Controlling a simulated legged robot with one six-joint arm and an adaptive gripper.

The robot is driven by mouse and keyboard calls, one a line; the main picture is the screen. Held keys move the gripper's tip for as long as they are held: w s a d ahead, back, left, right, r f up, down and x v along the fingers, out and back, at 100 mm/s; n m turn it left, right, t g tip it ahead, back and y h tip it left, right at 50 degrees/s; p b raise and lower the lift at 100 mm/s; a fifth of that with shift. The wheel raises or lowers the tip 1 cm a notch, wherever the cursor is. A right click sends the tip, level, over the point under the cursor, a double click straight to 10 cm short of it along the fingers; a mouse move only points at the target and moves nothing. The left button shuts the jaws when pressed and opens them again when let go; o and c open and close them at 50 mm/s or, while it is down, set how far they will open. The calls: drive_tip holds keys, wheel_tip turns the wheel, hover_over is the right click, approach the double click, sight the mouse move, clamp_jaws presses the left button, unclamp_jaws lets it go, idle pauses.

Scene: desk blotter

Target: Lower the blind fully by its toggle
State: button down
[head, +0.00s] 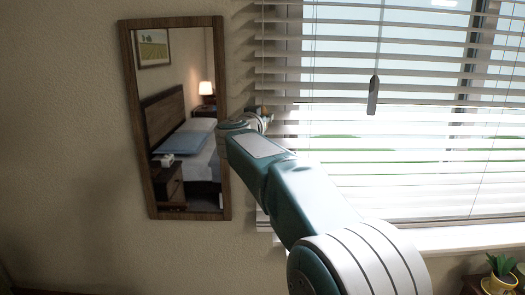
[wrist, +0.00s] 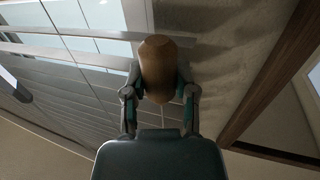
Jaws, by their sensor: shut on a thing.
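The blind (head: 400,120) hangs across the window at the right of the head view, its slats reaching down to near the sill. It also shows at the upper left of the wrist view (wrist: 75,62). The toggle, a rounded wooden knob (wrist: 158,65), is in the middle of the wrist view. My gripper (wrist: 160,92) is shut on it, one finger on each side. In the head view my arm reaches to the blind's left edge; the fingers are mostly hidden there, and a small brown bit shows beside them.
A dark grey hanging piece (head: 373,97) is in front of the slats. A wood-framed mirror (head: 224,130) is on the wall close to the left of my gripper. The white sill (head: 455,238) runs below the blind, with a potted plant (head: 500,268) at bottom right.

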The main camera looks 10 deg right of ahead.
wheel_tip(320, 180, up, 9)
drive_tip(key=shift+f, duration=0.2)
idle(0.4)
drive_tip(key=shift+c, duration=2)
unclamp_jaws()
drive_tip(key=shift+w+a, duration=0.1)
drive_tip(key=v, duration=1.2)
drive_tip(key=shift+w+a+f, duration=0.1)
